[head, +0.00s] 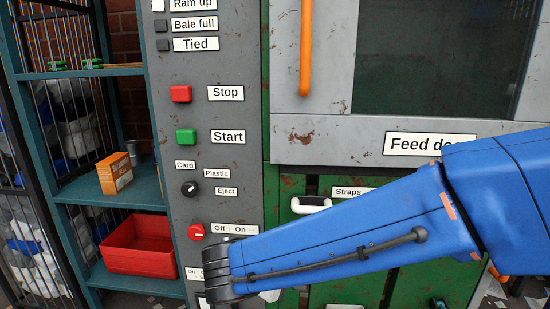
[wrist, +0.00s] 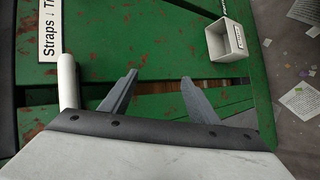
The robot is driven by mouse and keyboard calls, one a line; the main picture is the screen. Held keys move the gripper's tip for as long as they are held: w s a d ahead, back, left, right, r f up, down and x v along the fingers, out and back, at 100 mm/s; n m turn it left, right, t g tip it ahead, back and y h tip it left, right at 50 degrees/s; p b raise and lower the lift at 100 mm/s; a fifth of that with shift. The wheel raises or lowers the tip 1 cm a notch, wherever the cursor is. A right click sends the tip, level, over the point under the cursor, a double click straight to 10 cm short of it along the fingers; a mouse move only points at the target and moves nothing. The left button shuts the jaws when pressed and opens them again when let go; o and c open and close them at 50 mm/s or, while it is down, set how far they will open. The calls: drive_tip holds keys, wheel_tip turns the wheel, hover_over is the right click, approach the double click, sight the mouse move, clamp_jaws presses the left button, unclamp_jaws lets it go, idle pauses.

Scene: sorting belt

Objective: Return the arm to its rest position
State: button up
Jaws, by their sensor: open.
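My blue arm reaches in from the right in the head view and crosses in front of the machine's lower front. The gripper itself is not clearly seen there. In the wrist view my gripper (wrist: 150,88) shows two grey fingers spread apart with nothing between them. It faces the green machine panel (wrist: 165,40), which has scraped, rusty patches. A white handle (wrist: 67,82) stands to the left of the fingers, apart from them. A small pale open box (wrist: 228,42) is at the upper right.
The grey control panel (head: 210,65) carries a red Stop button (head: 181,94), a green Start button (head: 186,137), a black selector (head: 190,188) and a red switch (head: 196,232). A red bin (head: 140,262) and an orange box (head: 115,173) sit on the left shelves. Paper scraps litter the floor.

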drive_tip(key=s+d+f+m+g+y, duration=0.1)
drive_tip(key=s+d+m+g, duration=0.15)
drive_tip(key=d, duration=0.45)
drive_tip(key=s+d+f+m+g+y, duration=0.1)
drive_tip(key=s+d+g, duration=0.15)
drive_tip(key=d, duration=0.55)
drive_tip(key=s+d+m+y, duration=0.5)
drive_tip(key=s+d+m, duration=0.1)
drive_tip(key=s, duration=0.3)
drive_tip(key=shift+s+d+f+m+t+y, duration=0.3)
drive_tip(key=shift+s+d+m+t+y, duration=0.05)
drive_tip(key=shift+d+m+t+y, duration=0.1)
drive_tip(key=shift+c, duration=0.5)
